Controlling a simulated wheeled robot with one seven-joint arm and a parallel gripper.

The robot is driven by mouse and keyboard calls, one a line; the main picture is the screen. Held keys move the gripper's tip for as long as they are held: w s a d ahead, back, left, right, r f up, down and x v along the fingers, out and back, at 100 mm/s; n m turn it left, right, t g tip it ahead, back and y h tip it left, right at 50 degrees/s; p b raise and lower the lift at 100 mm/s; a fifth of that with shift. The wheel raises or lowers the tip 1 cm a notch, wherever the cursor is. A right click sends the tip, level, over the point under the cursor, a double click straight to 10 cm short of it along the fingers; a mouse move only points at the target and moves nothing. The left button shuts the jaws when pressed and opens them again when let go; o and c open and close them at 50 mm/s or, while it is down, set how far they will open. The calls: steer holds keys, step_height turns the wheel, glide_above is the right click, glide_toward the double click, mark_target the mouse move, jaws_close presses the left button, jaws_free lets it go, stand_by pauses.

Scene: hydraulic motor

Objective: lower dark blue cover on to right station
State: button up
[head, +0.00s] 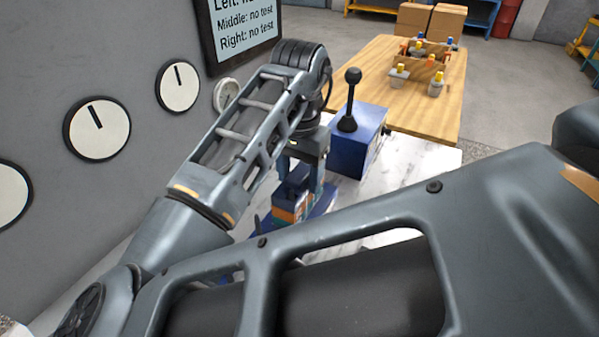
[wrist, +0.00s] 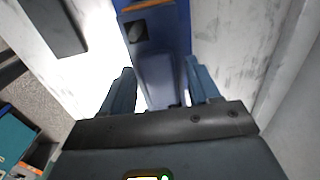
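My gripper (head: 300,180) points down over a blue base on the white bench, in the middle of the head view. Its two fingers are apart. In the wrist view the fingers (wrist: 160,80) stand on either side of a dark blue block (wrist: 160,75), probably the cover; a narrow light gap shows beside the left finger. Contact on the right side is unclear. A blue piece with orange and teal parts (head: 287,212) shows below the gripper in the head view. My arm hides much of the bench, and I cannot tell which station is the right one.
A blue box with a black ball-topped lever (head: 357,140) stands close right of my gripper. A grey wall panel with dials (head: 97,127) and a screen (head: 243,27) rises at left. A wooden table (head: 430,105) with several small parts stands behind.

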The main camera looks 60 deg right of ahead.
mark_target(299, 173)
steer(key=o, duration=0.4)
steer(key=shift+r, duration=3.9)
